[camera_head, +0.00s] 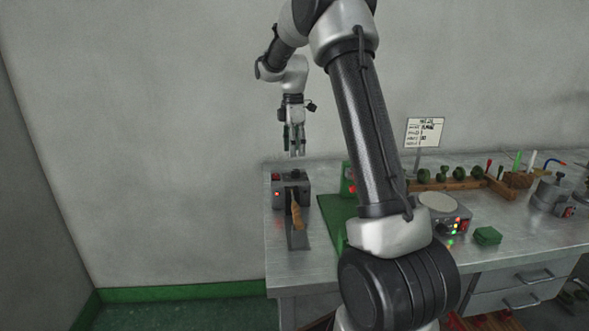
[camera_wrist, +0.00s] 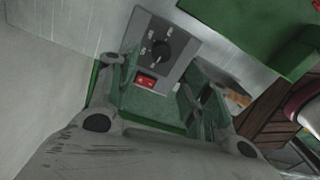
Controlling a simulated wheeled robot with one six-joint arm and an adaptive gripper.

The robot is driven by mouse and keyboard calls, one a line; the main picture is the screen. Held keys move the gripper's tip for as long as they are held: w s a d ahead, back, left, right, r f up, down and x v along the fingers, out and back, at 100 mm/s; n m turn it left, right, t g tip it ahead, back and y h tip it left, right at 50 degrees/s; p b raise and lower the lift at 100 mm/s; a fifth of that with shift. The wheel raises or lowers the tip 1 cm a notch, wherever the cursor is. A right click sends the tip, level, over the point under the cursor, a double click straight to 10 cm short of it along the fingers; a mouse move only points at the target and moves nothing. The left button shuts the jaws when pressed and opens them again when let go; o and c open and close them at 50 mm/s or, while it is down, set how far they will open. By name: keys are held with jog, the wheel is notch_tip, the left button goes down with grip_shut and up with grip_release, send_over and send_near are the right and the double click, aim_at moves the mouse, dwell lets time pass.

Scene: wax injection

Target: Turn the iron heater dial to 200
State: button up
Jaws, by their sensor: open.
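The iron heater (camera_head: 291,187) is a grey box at the left end of the bench, with a red switch on its left side. In the wrist view its grey panel (camera_wrist: 181,41) shows a round black dial (camera_wrist: 161,49) with white marks around it, too small to read. A red switch (camera_wrist: 147,81) sits below the dial. My gripper (camera_head: 293,153) points down above the heater, apart from it, and is open and empty. In the wrist view its green-padded fingers (camera_wrist: 160,92) spread on both sides below the dial. The dial's exact setting cannot be told.
A wooden-handled iron (camera_head: 297,214) lies in front of the heater on a dark stand. A green mat (camera_head: 338,211) is to the right, partly hidden by my arm. A hotplate (camera_head: 447,212) and a green block (camera_head: 487,235) stand further right. The wall is behind.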

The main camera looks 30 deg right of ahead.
aim_at(294, 170)
jog(key=f, duration=0.7)
jog(key=shift+s+f, duration=0.2)
jog(key=shift+f, duration=0.1)
jog(key=shift+c, duration=0.2)
jog(key=c, duration=1)
